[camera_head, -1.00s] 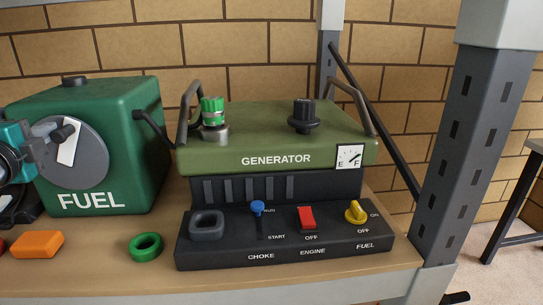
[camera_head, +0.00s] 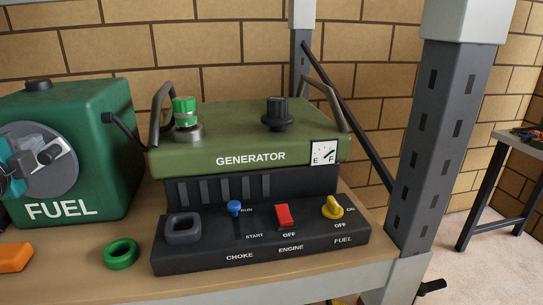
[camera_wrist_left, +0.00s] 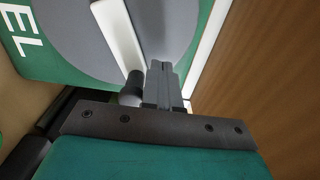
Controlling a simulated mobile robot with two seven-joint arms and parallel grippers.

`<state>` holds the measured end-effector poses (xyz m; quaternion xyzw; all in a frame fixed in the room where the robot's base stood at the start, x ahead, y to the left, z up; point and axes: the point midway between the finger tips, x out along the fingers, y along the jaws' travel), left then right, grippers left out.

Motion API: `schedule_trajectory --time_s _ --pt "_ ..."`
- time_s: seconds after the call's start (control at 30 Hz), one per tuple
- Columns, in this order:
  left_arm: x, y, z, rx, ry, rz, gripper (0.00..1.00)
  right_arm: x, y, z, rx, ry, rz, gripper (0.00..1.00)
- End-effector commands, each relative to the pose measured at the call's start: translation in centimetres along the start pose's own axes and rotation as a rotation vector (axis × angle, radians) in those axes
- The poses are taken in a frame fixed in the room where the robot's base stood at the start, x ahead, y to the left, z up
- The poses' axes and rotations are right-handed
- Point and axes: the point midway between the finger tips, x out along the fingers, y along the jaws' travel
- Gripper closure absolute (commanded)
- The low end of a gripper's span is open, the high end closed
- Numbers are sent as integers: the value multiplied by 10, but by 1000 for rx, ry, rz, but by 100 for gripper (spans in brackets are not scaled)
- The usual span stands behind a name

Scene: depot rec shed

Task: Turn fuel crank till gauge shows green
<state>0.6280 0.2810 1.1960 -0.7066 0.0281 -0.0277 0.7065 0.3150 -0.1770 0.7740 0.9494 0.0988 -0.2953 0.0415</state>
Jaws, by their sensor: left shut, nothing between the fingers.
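The green FUEL tank (camera_head: 112,165) stands at the left with a round grey crank disc (camera_head: 62,185) on its front. The crank's dark knob (camera_wrist_left: 133,88) and white arm (camera_wrist_left: 122,35) show in the left wrist view. My teal left gripper (camera_head: 38,152) is in front of the disc. Its grey fingers (camera_wrist_left: 163,72) are shut and empty, beside the knob and not around it; I cannot tell if they touch. The gauge (camera_head: 323,153) on the olive generator (camera_head: 215,143) is white with E and F; its dark needle slants to upper right, and I see no green. My right gripper is out of view.
A green ring (camera_head: 121,254) and orange block (camera_head: 15,257) lie on the shelf. A grey post (camera_head: 447,140) stands at the right.

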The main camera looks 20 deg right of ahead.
Motion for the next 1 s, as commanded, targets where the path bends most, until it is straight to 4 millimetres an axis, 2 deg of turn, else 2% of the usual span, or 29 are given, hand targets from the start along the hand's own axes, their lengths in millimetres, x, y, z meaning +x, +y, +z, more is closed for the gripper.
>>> schedule_trajectory --time_s 0.27,0.53,0.83,1.0 --pt "0 1 -2 0 -1 0 100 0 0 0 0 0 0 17" --pt "0 17 -16 -2 1 0 100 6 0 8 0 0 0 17" --pt "0 17 -17 0 -1 -1 100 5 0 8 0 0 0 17" --pt "0 30 -22 -1 1 1 100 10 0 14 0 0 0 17"
